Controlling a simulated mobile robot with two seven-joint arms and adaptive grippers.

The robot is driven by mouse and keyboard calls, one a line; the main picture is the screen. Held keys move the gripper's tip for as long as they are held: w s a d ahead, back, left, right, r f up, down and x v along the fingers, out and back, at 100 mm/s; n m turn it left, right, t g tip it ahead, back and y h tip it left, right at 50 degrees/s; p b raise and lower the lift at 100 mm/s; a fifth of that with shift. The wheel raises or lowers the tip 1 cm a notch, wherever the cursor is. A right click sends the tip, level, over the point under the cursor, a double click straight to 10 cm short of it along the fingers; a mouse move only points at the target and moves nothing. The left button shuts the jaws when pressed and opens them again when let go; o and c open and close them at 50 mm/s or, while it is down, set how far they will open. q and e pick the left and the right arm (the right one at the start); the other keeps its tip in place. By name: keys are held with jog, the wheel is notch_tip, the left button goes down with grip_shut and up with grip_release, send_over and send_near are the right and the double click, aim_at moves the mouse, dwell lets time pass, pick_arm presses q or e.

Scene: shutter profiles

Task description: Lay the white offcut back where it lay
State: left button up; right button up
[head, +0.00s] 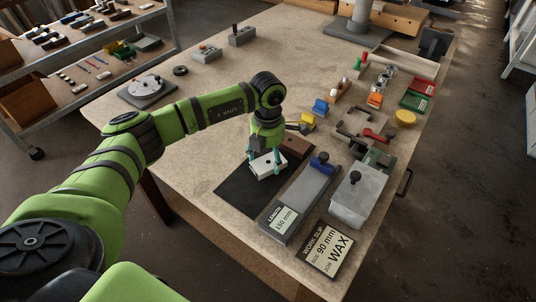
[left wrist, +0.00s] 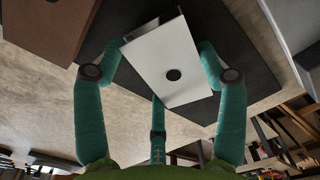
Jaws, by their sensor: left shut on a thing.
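The white offcut (head: 267,166) is a pale block with a dark round mark on its face. My left gripper (head: 265,160) is shut on it, with teal fingers on either side. In the left wrist view the offcut (left wrist: 163,58) sits tilted between the fingers (left wrist: 160,75). It is over the far part of the black mat (head: 235,192); whether it touches the mat I cannot tell. A brown block (head: 296,146) lies just beyond it and also shows in the left wrist view (left wrist: 45,25). My right gripper is out of view.
Right of the mat are a grey length fixture (head: 300,195) marked 150 mm, a grey box (head: 360,196) and a work slip (head: 325,249) reading 90 mm, WAX. Clamps and coloured parts crowd the right side. The near-left mat is bare.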

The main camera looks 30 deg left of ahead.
aim_at(268, 158)
pick_arm(q)
jog(key=shift+f, duration=0.2)
jog(key=o, duration=1.1)
jog(key=shift+o, duration=0.2)
jog(key=shift+r, duration=0.2)
jog(key=shift+r, duration=0.25)
notch_tip(268, 158, up, 12)
jog(key=b, duration=0.2)
jog(key=shift+f, duration=0.2)
